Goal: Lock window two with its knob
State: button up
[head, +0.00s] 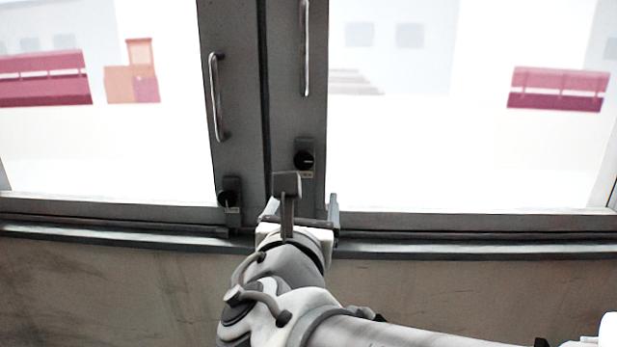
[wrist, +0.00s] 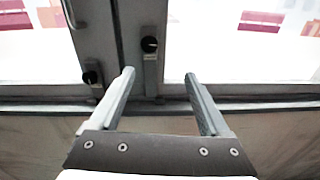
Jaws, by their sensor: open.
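Two window frames meet in the middle, and each has a black round knob on a grey plate. The right frame's knob (head: 304,160) sits higher, and it also shows in the wrist view (wrist: 149,44). The left frame's knob (head: 229,198) sits lower, at left in the wrist view (wrist: 91,77). Small labels under the knobs are unreadable, so I cannot tell which window is two. My gripper (head: 303,202) is open and empty, below the right knob. In the wrist view its fingertips (wrist: 160,73) point toward the frames, with the right knob beyond, nearer the left finger. I see no contact.
The left frame has a vertical pull handle (head: 216,97), and the right frame has another, higher handle (head: 305,48). A dark sill (head: 460,243) runs below the windows, above a brown wall (head: 110,290). Red benches (head: 558,89) stand beyond the glass.

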jog(key=a+n, duration=0.1)
jog(key=a, duration=0.1)
jog(key=p, duration=0.2)
send_near(304, 160)
jog(key=shift+y, duration=0.3)
jog(key=w, duration=0.9)
jog(key=shift+d, duration=0.35)
jog(key=shift+c, duration=0.2)
grip_shut()
